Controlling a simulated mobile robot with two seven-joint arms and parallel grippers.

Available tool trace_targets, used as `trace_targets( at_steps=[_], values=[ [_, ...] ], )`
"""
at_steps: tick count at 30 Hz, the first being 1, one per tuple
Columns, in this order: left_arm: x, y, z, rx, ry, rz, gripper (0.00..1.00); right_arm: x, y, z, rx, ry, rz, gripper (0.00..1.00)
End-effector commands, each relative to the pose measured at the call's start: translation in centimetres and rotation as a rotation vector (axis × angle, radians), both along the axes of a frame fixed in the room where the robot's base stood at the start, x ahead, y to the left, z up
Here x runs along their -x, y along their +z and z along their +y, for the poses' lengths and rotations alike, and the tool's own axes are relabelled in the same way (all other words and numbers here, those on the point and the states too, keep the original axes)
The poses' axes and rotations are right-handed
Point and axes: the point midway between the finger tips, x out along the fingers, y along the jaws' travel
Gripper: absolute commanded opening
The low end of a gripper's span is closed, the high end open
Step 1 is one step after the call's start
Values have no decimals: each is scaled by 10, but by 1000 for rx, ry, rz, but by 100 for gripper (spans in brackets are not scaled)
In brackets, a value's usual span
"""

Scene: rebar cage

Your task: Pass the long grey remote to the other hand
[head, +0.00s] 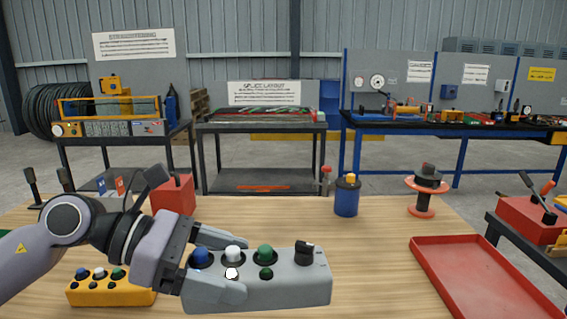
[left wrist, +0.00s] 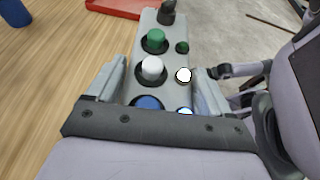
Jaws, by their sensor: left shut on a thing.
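The long grey remote (head: 290,290) has blue, white and green knobs on top and a black rotary switch at its right end. My left gripper (head: 222,265) is shut on its left part, one finger along each long side, and holds it over the front of the wooden table. In the left wrist view the remote (left wrist: 160,57) points away between the fingers of the left gripper (left wrist: 158,90). The gripper's body hides its near end. My right gripper does not show in the head view, and I cannot make it out in the left wrist view.
On the wooden table (head: 370,240) stand a yellow button box (head: 110,295), a red box (head: 174,196), a blue can (head: 346,200) and a red-orange spool (head: 424,198). A red tray (head: 480,285) lies at the right. The table between remote and tray is clear.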

Motion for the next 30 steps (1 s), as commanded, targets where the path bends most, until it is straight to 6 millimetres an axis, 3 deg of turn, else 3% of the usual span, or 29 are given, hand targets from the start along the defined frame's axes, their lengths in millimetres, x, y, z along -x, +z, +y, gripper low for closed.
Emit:
trace_targets(
  at_steps=[5,11,30],
  values=[
    [4,-15,3,9,23,4,33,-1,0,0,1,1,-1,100],
    [2,-36,21,6,103,5,33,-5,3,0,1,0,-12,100],
    [5,-121,116,5,458,4,33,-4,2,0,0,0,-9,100]
  ],
)
